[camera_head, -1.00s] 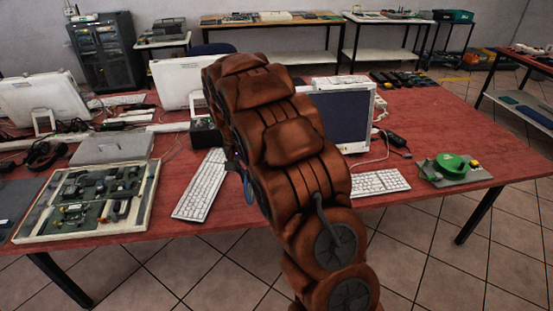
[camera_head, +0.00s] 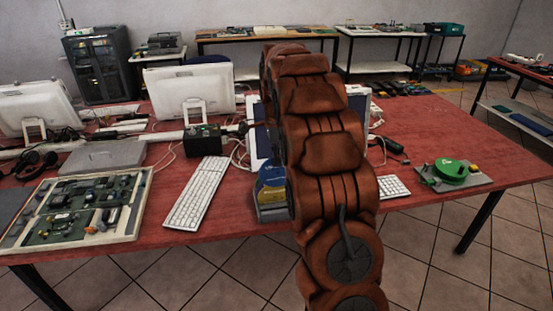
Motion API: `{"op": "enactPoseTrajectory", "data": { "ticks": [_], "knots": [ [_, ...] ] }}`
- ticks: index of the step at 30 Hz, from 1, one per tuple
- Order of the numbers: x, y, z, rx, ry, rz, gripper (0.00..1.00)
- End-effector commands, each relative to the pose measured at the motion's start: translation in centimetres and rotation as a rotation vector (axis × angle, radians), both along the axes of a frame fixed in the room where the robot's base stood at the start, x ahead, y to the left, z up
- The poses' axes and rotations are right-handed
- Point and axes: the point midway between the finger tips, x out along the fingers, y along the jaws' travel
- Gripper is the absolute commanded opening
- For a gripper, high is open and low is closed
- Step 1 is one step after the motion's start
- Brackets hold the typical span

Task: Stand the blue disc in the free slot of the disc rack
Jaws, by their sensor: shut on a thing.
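A blue disc (camera_head: 271,176) shows just left of my arm in the head view, its right part hidden by the arm. A yellow disc (camera_head: 270,196) shows right below and against it in the picture. Both are above the grey base of the disc rack (camera_head: 271,214), which stands near the table's front edge. The rack's right part and its free slot are hidden. I cannot tell whether the blue disc is in a slot or held above it. My gripper is hidden behind my arm.
A white keyboard (camera_head: 197,192) lies left of the rack, and a second keyboard (camera_head: 393,187) is partly hidden at right. A black box (camera_head: 203,140) with cables stands behind. A green round thing (camera_head: 451,170) on a grey plate is at right. The red table (camera_head: 430,125) is clear at back right.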

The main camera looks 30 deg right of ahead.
Motion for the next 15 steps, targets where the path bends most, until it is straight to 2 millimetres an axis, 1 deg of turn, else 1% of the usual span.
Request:
{"op": "enactPoseTrajectory", "data": {
  "ticks": [15],
  "knots": [
    [-0.1,0.1,-2.7,0.002,0.005,0.002,0.00]
  ]
}}
